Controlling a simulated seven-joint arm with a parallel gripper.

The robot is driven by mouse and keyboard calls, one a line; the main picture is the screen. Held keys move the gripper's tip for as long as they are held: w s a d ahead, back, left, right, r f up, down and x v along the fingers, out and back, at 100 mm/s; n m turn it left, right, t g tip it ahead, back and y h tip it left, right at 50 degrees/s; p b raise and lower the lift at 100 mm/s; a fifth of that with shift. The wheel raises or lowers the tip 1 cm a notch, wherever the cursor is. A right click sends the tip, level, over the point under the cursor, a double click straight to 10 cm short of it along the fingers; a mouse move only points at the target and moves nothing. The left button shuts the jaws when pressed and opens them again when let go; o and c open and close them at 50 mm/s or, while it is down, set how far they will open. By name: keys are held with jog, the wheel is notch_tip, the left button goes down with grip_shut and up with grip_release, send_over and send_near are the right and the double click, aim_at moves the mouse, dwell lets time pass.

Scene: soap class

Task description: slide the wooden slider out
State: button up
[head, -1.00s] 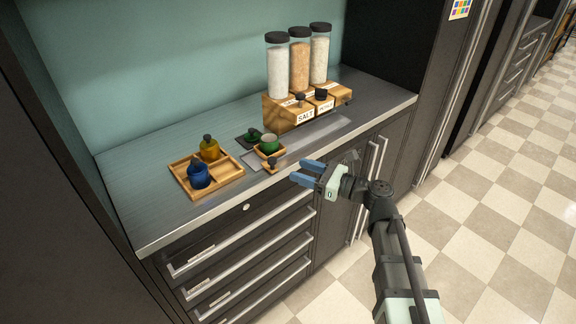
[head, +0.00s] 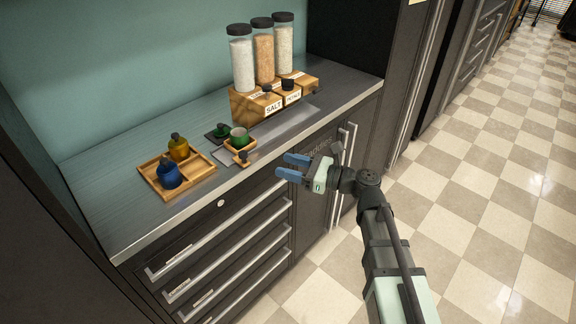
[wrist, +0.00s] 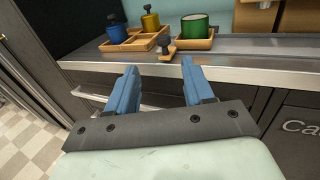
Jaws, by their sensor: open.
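A small wooden piece (head: 240,151) with a dark knob (head: 243,157) lies near the counter's front edge, with a green cup (head: 239,137) on it. In the wrist view the wooden piece (wrist: 194,44) and knob (wrist: 167,47) show beyond my fingers. A wooden dispenser block (head: 245,104) labelled SALT stands behind, also with dark knobs; I cannot tell for certain which wooden part is the slider. My gripper (head: 290,167) has blue fingers, open and empty, in front of the counter edge and right of the knob. It also shows in the wrist view (wrist: 159,67).
Three tall jars (head: 264,52) stand on the dispenser. The counter's front edge (wrist: 230,72), drawers and handles (head: 220,240) are close to my gripper.

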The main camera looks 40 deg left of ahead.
jog(key=d+r, duration=0.5)
jog(key=shift+d, duration=0.35)
dwell(1.1)
dwell(0.5)
